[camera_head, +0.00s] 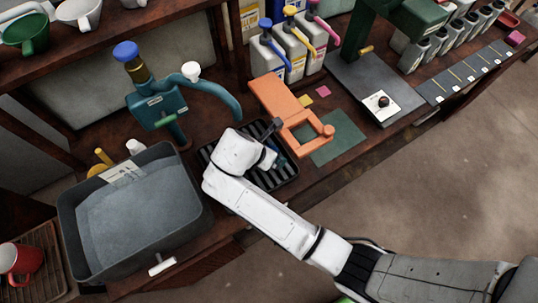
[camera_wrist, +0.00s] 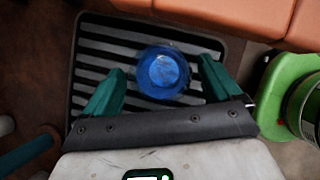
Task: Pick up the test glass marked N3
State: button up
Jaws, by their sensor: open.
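A round blue glass (camera_wrist: 163,73) stands on a black slatted tray (camera_wrist: 88,60) in the wrist view, seen from above. No N3 mark can be read on it. My gripper (camera_wrist: 162,66) has its two teal fingers apart, one on each side of the glass, with a small gap on both sides. In the head view the slatted tray (camera_head: 290,178) is partly covered by my white arm, and my gripper (camera_head: 279,159) is mostly hidden behind the wrist. The glass cannot be made out there.
A grey basin (camera_head: 130,222) is left of the tray, and a teal tap-like device (camera_head: 160,104) stands behind. An orange frame (camera_head: 281,102) lies close on the right. Pump bottles (camera_head: 292,49) stand at the back. The floor in front is clear.

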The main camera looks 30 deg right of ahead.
jog(key=shift+x, duration=1.85)
jog(key=shift+s, duration=0.1)
jog(key=shift+c, duration=0.5)
jog(key=c, duration=1)
jog(key=shift+r, duration=0.1)
